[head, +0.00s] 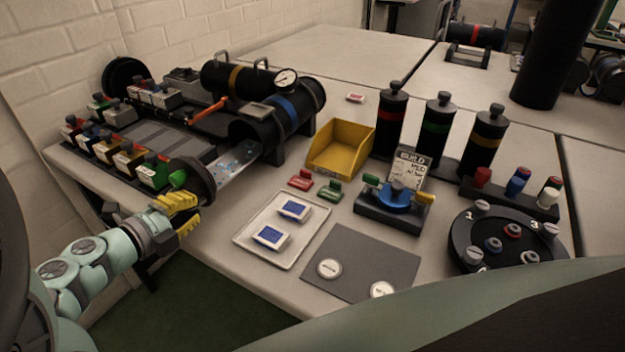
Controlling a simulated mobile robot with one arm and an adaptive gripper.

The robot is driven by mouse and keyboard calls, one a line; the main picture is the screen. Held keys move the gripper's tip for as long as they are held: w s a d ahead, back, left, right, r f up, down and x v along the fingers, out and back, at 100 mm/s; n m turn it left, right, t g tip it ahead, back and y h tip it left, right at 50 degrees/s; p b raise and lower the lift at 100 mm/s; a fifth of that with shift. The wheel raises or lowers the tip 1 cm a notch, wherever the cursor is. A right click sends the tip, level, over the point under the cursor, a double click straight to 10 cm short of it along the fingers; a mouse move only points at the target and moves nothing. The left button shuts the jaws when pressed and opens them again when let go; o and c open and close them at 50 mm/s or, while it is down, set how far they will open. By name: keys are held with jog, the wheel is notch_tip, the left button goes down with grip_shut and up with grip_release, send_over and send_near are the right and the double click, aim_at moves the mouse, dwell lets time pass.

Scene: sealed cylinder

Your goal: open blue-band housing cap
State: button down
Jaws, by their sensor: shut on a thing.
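The blue-band housing (288,105) is a black cylinder lying on its side on the table, with its open end facing the front left. Its dark round cap (198,181) stands clear of that end. A pale metal sled (236,166) with small parts on it spans between the cap and the housing mouth. My gripper (188,207), with yellow fingers, is shut on the cap from its outer, front-left side. The exact contact is partly hidden by the fingers.
A rack of coloured blocks (125,158) stands close left of the cap. A yellow bin (340,148) is right of the housing. A white tray (265,262) and grey mat (350,250) lie in front. An orange-band cylinder (232,80) lies behind.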

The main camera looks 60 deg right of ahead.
jog(key=shift+w+a+f, duration=0.15)
jog(key=shift+w+f, duration=0.05)
jog(key=shift+f, duration=0.05)
jog(key=c, duration=1.3)
grip_release()
jog(key=shift+c, duration=0.2)
jog(key=shift+o, duration=0.2)
jog(key=shift+r, duration=0.1)
jog(key=shift+a, duration=0.1)
jog(key=v, duration=1.1)
jog(key=shift+s+a+r, duration=0.15)
jog(key=shift+s+a, duration=0.05)
jog(key=shift+a, duration=0.2)
